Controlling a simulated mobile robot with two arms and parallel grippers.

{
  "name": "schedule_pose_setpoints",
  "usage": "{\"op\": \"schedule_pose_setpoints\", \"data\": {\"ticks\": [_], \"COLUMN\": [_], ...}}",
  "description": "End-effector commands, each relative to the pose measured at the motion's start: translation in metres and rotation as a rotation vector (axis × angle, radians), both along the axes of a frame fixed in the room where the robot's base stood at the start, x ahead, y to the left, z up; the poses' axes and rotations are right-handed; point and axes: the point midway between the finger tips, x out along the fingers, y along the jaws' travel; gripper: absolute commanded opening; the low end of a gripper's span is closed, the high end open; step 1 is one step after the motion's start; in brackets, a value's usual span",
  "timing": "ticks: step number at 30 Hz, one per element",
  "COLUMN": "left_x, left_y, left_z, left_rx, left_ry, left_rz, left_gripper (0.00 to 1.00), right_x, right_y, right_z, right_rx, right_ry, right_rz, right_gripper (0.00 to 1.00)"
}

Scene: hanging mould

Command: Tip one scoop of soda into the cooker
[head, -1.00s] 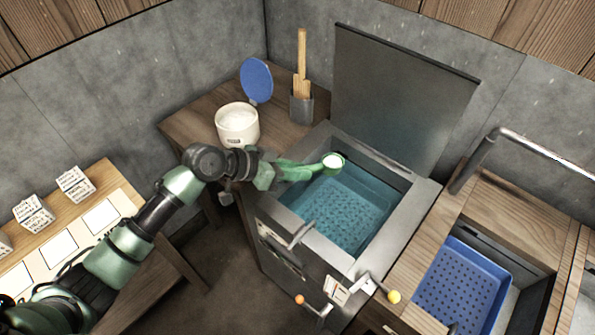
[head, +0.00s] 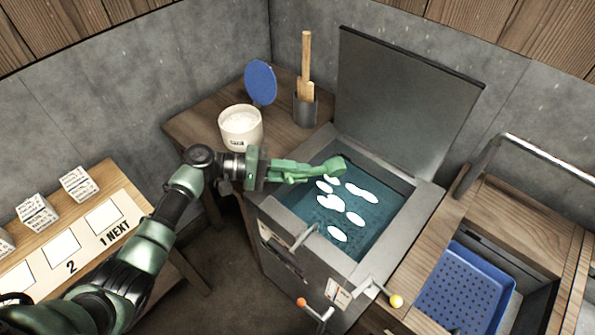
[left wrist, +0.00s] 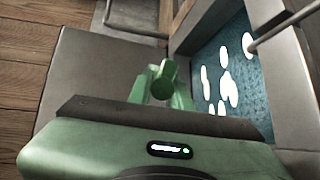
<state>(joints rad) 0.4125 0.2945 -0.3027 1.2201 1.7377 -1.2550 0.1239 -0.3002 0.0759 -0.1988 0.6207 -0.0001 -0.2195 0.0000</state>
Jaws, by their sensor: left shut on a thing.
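The cooker (head: 290,222) is a grey metal box with its lid (head: 400,105) standing open and teal liquid (head: 375,215) inside. Several white patches of soda (head: 332,202) lie on the liquid; they also show in the left wrist view (left wrist: 228,85). My left gripper (head: 275,170) is shut on the green scoop (head: 333,165), whose bowl is turned over above the cooker's back left part. In the left wrist view the scoop's green handle (left wrist: 163,80) shows. The white soda tub (head: 240,130) stands open on the wooden side table. My right gripper is not in view.
A blue round lid (head: 261,82) and a holder with a wooden paddle (head: 306,100) stand behind the tub. A blue perforated basket (head: 460,290) sits in the right counter. Small cartons (head: 78,184) stand on the left bench (head: 125,190).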

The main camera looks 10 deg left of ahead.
Motion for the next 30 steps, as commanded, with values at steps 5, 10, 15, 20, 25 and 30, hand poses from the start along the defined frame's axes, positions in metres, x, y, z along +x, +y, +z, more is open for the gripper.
{"op": "schedule_pose_setpoints", "data": {"ticks": [5, 10, 15, 20, 25, 30], "left_x": [0.0, 0.0, 0.0, 0.0, -0.001, -0.001], "left_y": [0.0, 0.0, 0.0, 0.0, 0.0, 0.0], "left_z": [0.0, 0.0, 0.0, 0.004, 0.011, 0.018], "left_rx": [0.001, 0.003, 0.025, 0.2, 0.431, 0.618], "left_ry": [-0.002, -0.003, -0.043, -0.337, -0.72, -1.027], "left_rz": [0.0, 0.0, -0.009, -0.08, -0.171, -0.244], "left_gripper": [0.0, 0.0, 0.0, 0.0, 0.0, 0.0], "right_x": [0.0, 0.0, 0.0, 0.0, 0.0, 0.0], "right_y": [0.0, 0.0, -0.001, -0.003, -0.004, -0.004], "right_z": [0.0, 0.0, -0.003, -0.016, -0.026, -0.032], "right_rx": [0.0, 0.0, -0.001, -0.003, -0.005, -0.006], "right_ry": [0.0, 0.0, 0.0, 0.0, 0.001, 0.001], "right_rz": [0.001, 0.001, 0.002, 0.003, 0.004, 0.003], "right_gripper": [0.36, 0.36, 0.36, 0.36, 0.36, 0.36]}}
